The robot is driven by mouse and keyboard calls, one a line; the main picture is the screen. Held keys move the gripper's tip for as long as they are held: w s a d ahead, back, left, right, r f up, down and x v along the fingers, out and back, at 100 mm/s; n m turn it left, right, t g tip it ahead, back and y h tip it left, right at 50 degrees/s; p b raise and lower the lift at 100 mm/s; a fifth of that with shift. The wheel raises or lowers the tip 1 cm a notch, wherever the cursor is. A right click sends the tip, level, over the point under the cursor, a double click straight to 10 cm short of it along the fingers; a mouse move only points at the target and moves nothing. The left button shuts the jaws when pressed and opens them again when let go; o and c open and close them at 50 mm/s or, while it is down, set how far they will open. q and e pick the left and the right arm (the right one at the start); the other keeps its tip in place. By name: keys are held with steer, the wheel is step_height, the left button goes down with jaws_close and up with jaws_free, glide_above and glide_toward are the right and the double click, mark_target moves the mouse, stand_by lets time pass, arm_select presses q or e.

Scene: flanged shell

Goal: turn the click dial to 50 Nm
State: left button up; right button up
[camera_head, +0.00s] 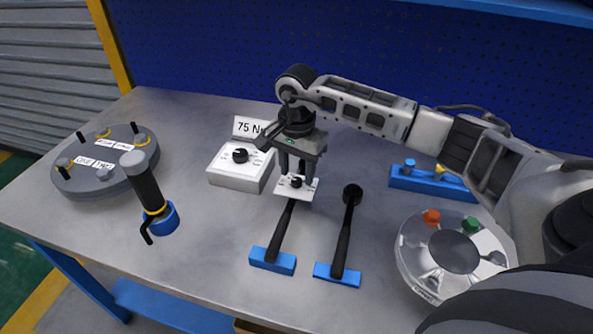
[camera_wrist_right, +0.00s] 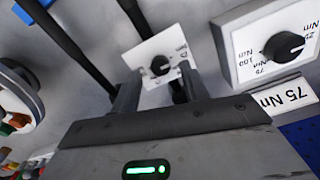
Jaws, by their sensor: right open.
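A white dial box (camera_head: 238,177) with a black knob (camera_head: 240,155) stands on the table behind and left of my right gripper. In the right wrist view its black knob (camera_wrist_right: 283,47) sits among Nm markings; 75 and 100 can be made out, but its setting is unclear. A small white plate with its own black knob (camera_wrist_right: 160,65) is on a black-handled tool (camera_head: 283,228). My right gripper (camera_head: 293,174) is open, pointing down just above this plate. Its fingers (camera_wrist_right: 157,88) stand either side of the plate's near part, apart from the knob as seen; contact is unclear. My left gripper is out of view.
A "75 Nm" sign (camera_head: 247,127) stands behind the box. A second black tool (camera_head: 343,235) lies to the right. A grey flanged disc (camera_head: 95,185) and an upright black-handled tool (camera_head: 146,185) are left.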

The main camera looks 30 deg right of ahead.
steer(key=shift+f, duration=0.95)
steer(key=shift+c, duration=0.4)
jaws_close()
